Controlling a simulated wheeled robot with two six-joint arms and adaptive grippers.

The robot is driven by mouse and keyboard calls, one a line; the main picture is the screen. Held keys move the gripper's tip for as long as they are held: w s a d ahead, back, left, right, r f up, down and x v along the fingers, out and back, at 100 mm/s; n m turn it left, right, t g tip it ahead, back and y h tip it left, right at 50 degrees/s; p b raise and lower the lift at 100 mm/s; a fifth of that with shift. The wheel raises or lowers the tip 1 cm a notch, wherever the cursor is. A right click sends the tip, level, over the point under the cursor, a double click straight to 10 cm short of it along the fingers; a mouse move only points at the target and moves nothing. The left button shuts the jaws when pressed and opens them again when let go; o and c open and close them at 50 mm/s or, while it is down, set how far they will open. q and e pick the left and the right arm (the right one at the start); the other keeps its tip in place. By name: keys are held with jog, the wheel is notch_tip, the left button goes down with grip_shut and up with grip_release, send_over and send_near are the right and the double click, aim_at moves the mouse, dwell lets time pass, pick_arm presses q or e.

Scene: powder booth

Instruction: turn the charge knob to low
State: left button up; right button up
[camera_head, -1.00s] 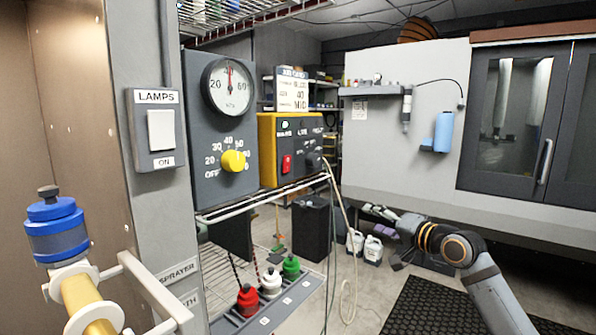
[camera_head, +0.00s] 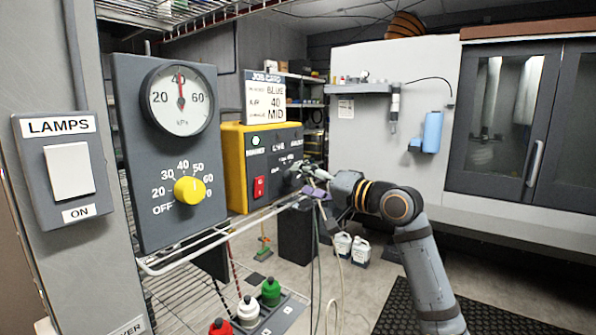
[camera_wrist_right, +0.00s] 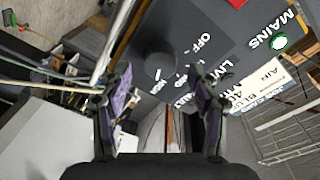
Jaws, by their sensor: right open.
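The charge knob (camera_head: 291,178) is a small dark round knob at the right end of the black panel on the yellow control unit (camera_head: 235,170). It is partly hidden by my right gripper (camera_head: 309,181) in the head view. In the right wrist view the dark knob (camera_wrist_right: 156,61) lies ahead, between and beyond the fingertips. My right gripper (camera_wrist_right: 162,84) is open, with purple pads on either side of an empty gap; no contact with the knob shows. I cannot read which mark the knob points to. My left gripper is out of view.
A red switch (camera_head: 259,187) sits on the same panel, left of the knob. A job card (camera_head: 265,97) stands on top. A yellow dial knob (camera_head: 189,190) is on the grey gauge panel at left. A wire shelf edge (camera_head: 200,240) and hoses (camera_head: 340,250) are below.

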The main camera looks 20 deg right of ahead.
jog(key=shift+w+a+r, duration=0.2)
jog(key=shift+w+a, duration=0.25)
jog(key=shift+w, duration=0.05)
jog(key=shift+w+a+p, duration=0.25)
jog(key=shift+p, duration=0.05)
jog(key=shift+w+f, duration=0.15)
jog(key=shift+w, duration=0.15)
jog(key=c, duration=1.2)
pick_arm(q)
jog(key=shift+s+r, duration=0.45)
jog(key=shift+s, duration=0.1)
pick_arm(e)
jog(key=shift+o, duration=0.2)
